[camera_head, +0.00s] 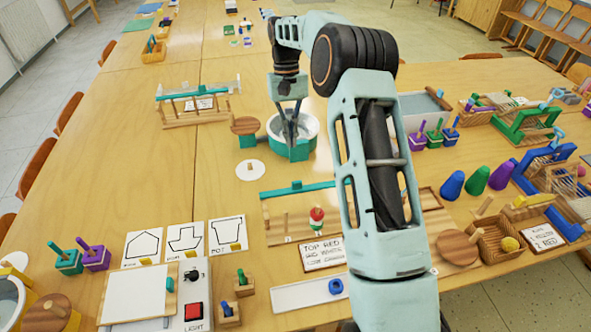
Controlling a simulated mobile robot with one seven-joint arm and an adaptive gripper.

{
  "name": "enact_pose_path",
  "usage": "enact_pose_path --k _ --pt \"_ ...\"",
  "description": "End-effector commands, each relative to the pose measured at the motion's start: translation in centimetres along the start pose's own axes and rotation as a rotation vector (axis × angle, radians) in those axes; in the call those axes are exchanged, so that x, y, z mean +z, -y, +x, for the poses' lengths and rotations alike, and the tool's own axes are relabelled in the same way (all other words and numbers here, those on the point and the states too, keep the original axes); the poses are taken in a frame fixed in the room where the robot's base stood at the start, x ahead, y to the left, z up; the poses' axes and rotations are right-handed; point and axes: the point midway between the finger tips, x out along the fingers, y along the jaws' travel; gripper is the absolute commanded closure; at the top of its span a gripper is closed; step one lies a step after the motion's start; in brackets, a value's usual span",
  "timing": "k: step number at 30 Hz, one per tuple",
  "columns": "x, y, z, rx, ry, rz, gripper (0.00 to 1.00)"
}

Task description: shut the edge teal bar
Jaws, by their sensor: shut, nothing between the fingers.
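One teal bar (297,190) lies along the far edge of a wooden frame near the table's middle, with a raised teal block on top. My arm covers its right end. Another teal bar (195,92) runs along the top of a clear-and-wood rack farther back on the left. I cannot tell which is the edge bar. My gripper (291,140) is shut and empty, pointing down at the front of a white round bowl (309,121) with a teal block (299,152) at its front. It is beyond the nearer bar; whether it touches the bowl is unclear.
A red-topped figure (317,218) and a lettered card (322,254) are by the frame. The table's left middle (130,170) is clear.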

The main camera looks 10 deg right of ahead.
Motion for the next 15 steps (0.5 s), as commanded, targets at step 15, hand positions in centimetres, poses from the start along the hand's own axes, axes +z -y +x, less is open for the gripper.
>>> enact_pose_path --k 15 --pt "2.0 -0.2 7.7 0.003 0.0 0.0 1.0"
